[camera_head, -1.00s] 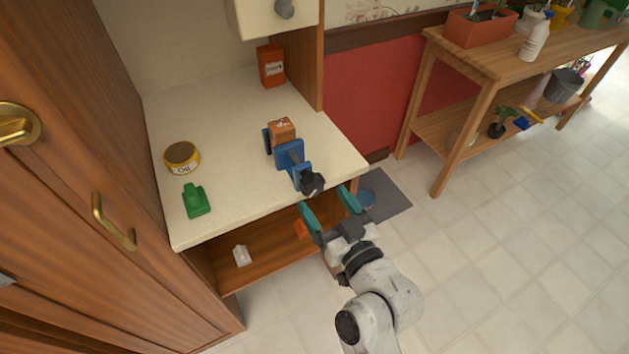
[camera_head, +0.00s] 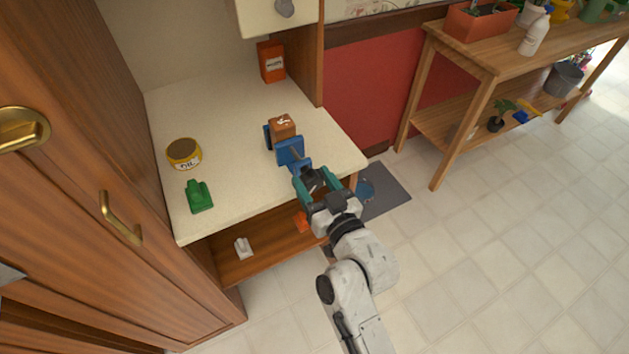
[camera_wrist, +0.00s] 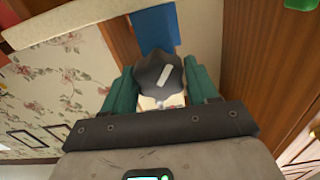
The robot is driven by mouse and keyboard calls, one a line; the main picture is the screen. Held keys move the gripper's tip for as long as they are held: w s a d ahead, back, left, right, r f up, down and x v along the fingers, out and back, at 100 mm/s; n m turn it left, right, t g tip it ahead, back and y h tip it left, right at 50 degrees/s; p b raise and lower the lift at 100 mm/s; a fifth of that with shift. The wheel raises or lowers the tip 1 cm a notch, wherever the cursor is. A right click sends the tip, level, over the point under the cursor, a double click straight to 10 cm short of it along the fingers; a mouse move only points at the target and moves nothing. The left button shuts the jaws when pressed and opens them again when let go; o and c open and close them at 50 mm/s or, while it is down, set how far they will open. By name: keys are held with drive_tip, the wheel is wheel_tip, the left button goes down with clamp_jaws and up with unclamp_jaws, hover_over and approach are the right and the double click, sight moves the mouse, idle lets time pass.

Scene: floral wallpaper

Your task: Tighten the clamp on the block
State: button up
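A blue clamp (camera_head: 291,152) stands on the cream worktop near its front edge, with a brown wooden block (camera_head: 282,126) between its jaws. Whether the jaws press on the block cannot be told. The clamp's dark knob (camera_wrist: 159,75), with a white mark, faces the front. My gripper (camera_head: 321,184) has its teal fingers on either side of the knob. In the wrist view the fingers (camera_wrist: 163,88) flank the knob, with the left finger very close to it and the right one near its edge. The fingers are apart; firm contact is not visible. The blue clamp body (camera_wrist: 156,28) shows behind the knob.
On the cream worktop (camera_head: 235,150) are a yellow-rimmed tin (camera_head: 184,153), a green object (camera_head: 199,196) and an orange container (camera_head: 271,62). A wooden shelf (camera_head: 262,250) below holds small items. A wooden plant bench (camera_head: 470,66) stands at the right.

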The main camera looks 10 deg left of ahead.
drive_tip(key=c, duration=0.6)
drive_tip(key=shift+m+p, duration=0.45)
drive_tip(key=shift+m, duration=1.95)
drive_tip(key=o, duration=1)
drive_tip(key=shift+s+d+f+b, duration=0.15)
drive_tip(key=shift+s+d+b, duration=0.2)
drive_tip(key=shift+s, duration=0.1)
drive_tip(key=b+v, duration=0.3)
drive_tip(key=v, duration=0.6)
drive_tip(key=shift+s+d, duration=0.25)
